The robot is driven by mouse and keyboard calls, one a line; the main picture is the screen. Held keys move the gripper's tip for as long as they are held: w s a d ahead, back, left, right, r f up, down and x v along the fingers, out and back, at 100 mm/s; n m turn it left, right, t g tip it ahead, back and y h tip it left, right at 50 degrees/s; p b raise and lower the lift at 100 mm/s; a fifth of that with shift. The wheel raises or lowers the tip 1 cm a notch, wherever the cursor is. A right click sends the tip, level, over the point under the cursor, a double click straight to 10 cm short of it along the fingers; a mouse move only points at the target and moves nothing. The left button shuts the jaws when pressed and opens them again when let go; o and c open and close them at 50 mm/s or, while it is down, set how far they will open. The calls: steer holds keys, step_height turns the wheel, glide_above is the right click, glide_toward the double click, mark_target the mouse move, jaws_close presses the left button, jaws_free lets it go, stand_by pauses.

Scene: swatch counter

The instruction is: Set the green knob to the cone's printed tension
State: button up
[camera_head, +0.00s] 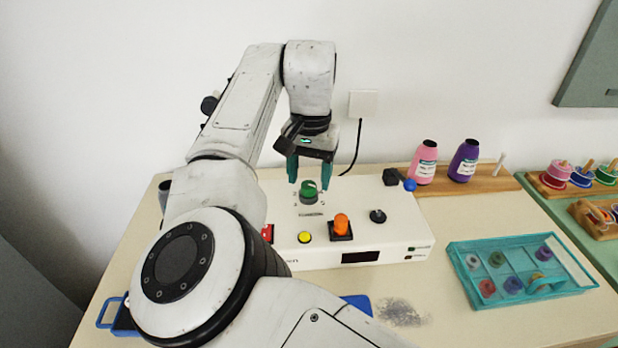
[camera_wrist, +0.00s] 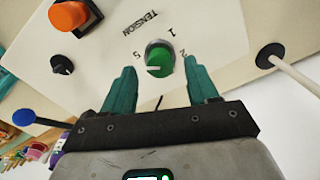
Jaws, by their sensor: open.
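The green knob (camera_head: 309,187) sits on top of the white machine (camera_head: 387,222). In the wrist view the knob (camera_wrist: 160,60) has a white mark at its lower left edge, just below the printed 5. The word TENSION and the digits 1, 2 and 5 are legible around it. My gripper (camera_head: 309,178) is open, pointing down over the knob. In the wrist view the fingers (camera_wrist: 158,66) stand apart, one on each side of it; contact cannot be told. A pink cone (camera_head: 424,163) and a purple cone (camera_head: 464,160) stand at the back; their label print is too small to read.
An orange button (camera_head: 341,225), a yellow button (camera_head: 305,237) and a black knob (camera_head: 378,216) share the machine top. A blue-ended lever (camera_head: 410,185) is at its right. A teal tray (camera_head: 457,268) with spools lies right. A white rod (camera_wrist: 297,80) shows in the wrist view.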

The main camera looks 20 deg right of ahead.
steer(key=shift+f, duration=0.65)
steer(key=shift+c, duration=0.3)
steer(key=c, duration=1)
steer(key=shift+r+p, duration=0.1)
steer(key=shift+p, duration=0.3)
